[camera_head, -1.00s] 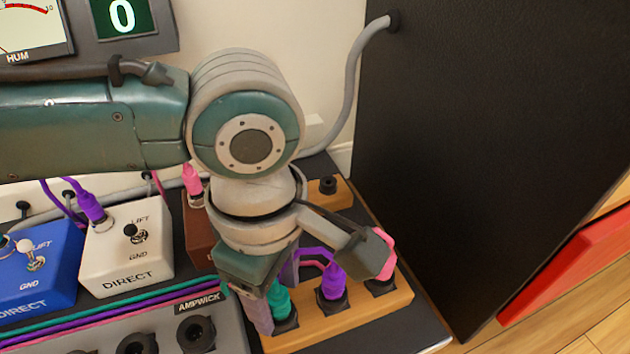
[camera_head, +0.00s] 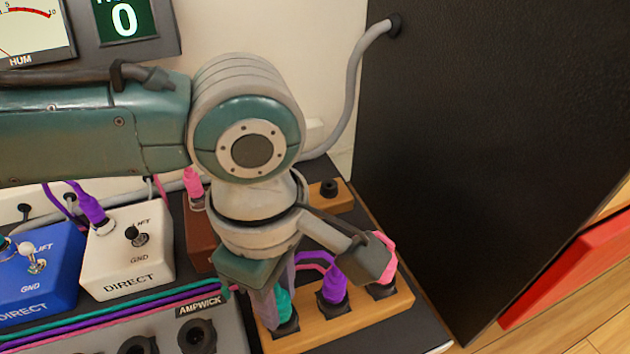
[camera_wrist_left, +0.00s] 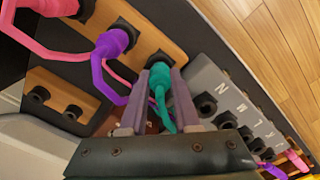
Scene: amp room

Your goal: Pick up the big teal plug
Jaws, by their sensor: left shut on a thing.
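The big teal plug (camera_head: 283,307) sits at the front-left socket of the orange wooden block (camera_head: 352,318), partly hidden behind my left gripper. My left gripper (camera_head: 268,310) points down and is shut on the plug. In the left wrist view the teal plug (camera_wrist_left: 160,82) stands between the two grey fingers of my left gripper (camera_wrist_left: 161,90), with its tip at or in the black socket. I cannot tell how deep the tip is. A teal cable runs back from it between the fingers. My right gripper is not in view.
A purple plug (camera_head: 334,287) and a pink plug (camera_head: 384,255) stand in the same block, close beside the gripper. A grey AMPWICK box (camera_head: 228,335) lies left, with white (camera_head: 127,262) and blue (camera_head: 38,272) DIRECT boxes beyond. A black cabinet (camera_head: 480,140) rises at right.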

